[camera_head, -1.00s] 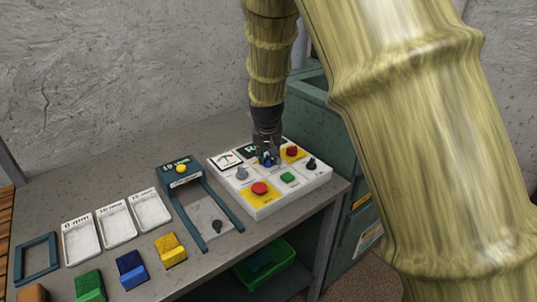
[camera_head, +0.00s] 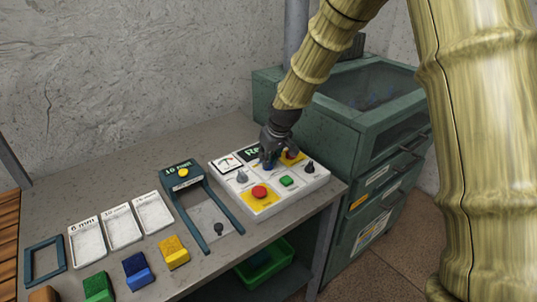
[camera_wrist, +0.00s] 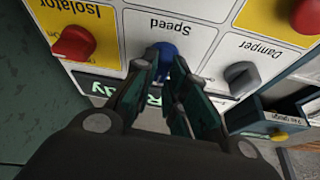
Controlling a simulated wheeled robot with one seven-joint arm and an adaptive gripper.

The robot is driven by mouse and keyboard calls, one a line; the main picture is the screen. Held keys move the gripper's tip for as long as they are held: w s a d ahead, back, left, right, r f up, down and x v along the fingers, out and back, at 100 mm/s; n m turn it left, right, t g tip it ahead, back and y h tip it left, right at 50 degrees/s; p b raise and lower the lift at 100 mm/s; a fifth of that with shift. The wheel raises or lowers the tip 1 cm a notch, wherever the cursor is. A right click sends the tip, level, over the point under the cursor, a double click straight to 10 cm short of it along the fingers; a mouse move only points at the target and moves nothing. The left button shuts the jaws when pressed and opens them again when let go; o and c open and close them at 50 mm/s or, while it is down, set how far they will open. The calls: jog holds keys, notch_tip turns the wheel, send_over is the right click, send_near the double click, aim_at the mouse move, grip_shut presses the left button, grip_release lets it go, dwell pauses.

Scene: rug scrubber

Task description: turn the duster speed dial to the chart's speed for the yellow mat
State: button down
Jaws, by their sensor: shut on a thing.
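The speed dial is a blue knob (camera_wrist: 165,52) below the upside-down word "Speed" on the white control panel (camera_wrist: 190,22) in the wrist view. My gripper (camera_wrist: 163,68) has its fingers on either side of this knob and is shut on it, hiding part of it. In the head view my gripper (camera_head: 269,158) reaches down onto the panel (camera_head: 270,207), and only a bit of the blue dial shows. The dial's pointer and scale cannot be read. A yellow block (camera_head: 174,252) lies at the bench front. I see no legible chart.
A red Isolator knob (camera_wrist: 74,43) and a grey Damper knob (camera_wrist: 241,77) flank the dial closely. A red button (camera_head: 259,192) and a green button (camera_head: 286,181) sit nearer the panel front. A green cabinet (camera_head: 350,130) stands right of the bench.

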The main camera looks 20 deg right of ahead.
jog(key=shift+s+f+n, duration=0.15)
jog(key=shift+f+n, duration=0.15)
jog(key=shift+n, duration=0.3)
jog(key=c, duration=1.4)
grip_release()
jog(key=shift+c, duration=0.2)
jog(key=shift+f, duration=0.1)
jog(key=shift+w+r+p, duration=0.2)
jog(key=shift+p, duration=0.1)
jog(key=shift+s+d+r, duration=0.1)
jog(key=shift+r, duration=0.35)
jog(key=v, duration=1.1)
jog(key=shift+d, duration=0.2)
